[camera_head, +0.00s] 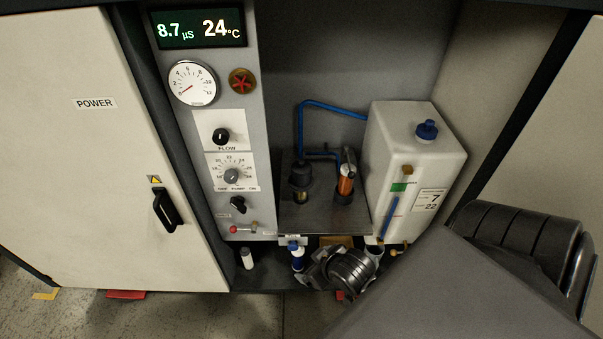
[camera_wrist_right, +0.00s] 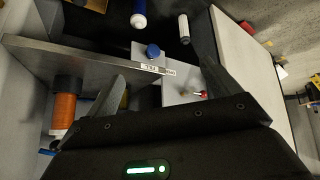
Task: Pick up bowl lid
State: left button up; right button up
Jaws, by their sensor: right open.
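I cannot tell for certain which part is the bowl lid. A dark round cap (camera_head: 300,173) tops a small bowl on the grey shelf (camera_head: 318,217). An orange cylinder (camera_head: 346,182) with a dark base stands to its right; it also shows at the left in the right wrist view (camera_wrist_right: 64,105). My right gripper (camera_head: 322,265) is low in front of the shelf, below the cap. In the right wrist view its fingers (camera_wrist_right: 165,62) are spread, with a blue knob (camera_wrist_right: 153,50) seen between them. Nothing is held. My left gripper is out of view.
A white tank (camera_head: 402,150) with a blue cap stands right of the shelf. A blue hose (camera_head: 335,106) arches above the shelf. A blue-and-white bottle (camera_head: 297,260) and a white cylinder (camera_head: 246,258) stand below. The control panel (camera_head: 212,125) borders the left.

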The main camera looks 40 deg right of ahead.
jog(key=w+d+r+m+t+h, duration=0.1)
jog(key=w+d+r+t, duration=0.2)
jog(key=w+d+t, duration=0.6)
jog(key=m+t+h, duration=0.1)
jog(key=m, duration=0.1)
send_near(302, 167)
jog(key=w, duration=0.2)
jog(key=w+d, duration=0.1)
jog(key=w+f, duration=0.1)
jog(key=w, duration=0.1)
jog(key=shift+w+d, duration=0.2)
jog(key=shift+w, duration=0.15)
jog(key=w, duration=0.4)
jog(key=shift+w+d, duration=0.1)
jog(key=shift+w, duration=0.45)
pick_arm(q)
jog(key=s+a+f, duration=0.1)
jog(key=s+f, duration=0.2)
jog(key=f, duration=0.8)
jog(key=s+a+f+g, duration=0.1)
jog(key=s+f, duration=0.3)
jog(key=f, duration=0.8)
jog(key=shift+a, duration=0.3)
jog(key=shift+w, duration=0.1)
pick_arm(e)
jog(key=shift+c, duration=0.3)
jog(key=c, duration=1.1)
